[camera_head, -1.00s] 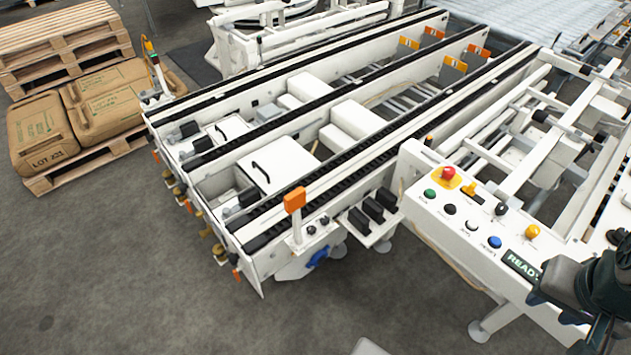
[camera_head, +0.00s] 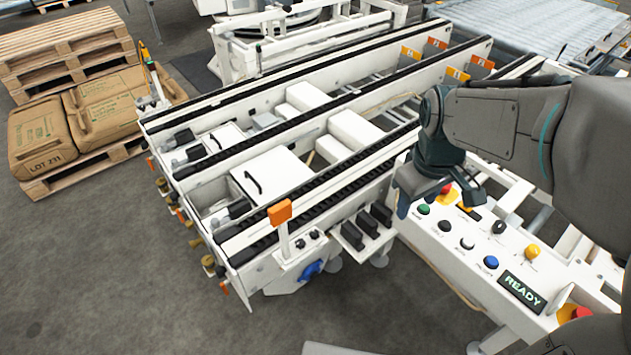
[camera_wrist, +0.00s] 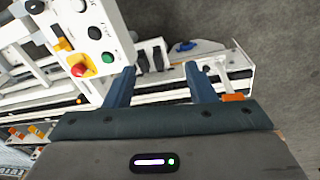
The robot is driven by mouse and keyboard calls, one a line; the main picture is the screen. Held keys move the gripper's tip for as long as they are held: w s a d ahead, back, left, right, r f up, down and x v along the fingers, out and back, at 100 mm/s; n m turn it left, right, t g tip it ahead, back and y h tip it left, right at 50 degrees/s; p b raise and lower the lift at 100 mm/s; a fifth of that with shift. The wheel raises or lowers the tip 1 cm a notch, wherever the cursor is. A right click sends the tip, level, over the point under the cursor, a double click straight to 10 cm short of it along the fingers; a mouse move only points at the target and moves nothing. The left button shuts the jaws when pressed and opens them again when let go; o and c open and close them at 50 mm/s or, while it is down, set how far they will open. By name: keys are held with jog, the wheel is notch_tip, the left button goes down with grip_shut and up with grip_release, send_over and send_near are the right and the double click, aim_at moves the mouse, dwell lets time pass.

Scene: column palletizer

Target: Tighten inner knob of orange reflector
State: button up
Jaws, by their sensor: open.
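The orange reflector (camera_head: 280,211) stands on a short white post at the near end of the conveyor frame. Two small black knobs, one (camera_head: 300,243) nearer the post and one (camera_head: 314,234) farther right, sit on the white bracket beside it. My gripper (camera_head: 403,203) is open and empty, in the air to the right of the reflector, by the control panel's left end. Its two blue fingers (camera_wrist: 160,72) point toward the conveyor side in the wrist view.
The control panel (camera_head: 470,262) with a red stop button (camera_head: 446,188) and several coloured buttons lies under my arm. Black blocks (camera_head: 366,223) on a side bracket stand between gripper and reflector. A blue part (camera_head: 312,268) sits below the knobs.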

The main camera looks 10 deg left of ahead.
jog(key=w+a+f+n+g+b, duration=0.2)
jog(key=w+a+f+n+b, duration=0.1)
jog(key=w+a+f+n, duration=0.6)
jog(key=n+g+y+b, duration=0.3)
jog(key=n, duration=0.8)
send_near(301, 242)
jog(key=x, duration=0.8)
jog(key=shift+a+f, duration=0.1)
jog(key=shift+f, duration=0.05)
jog(key=c, duration=1)
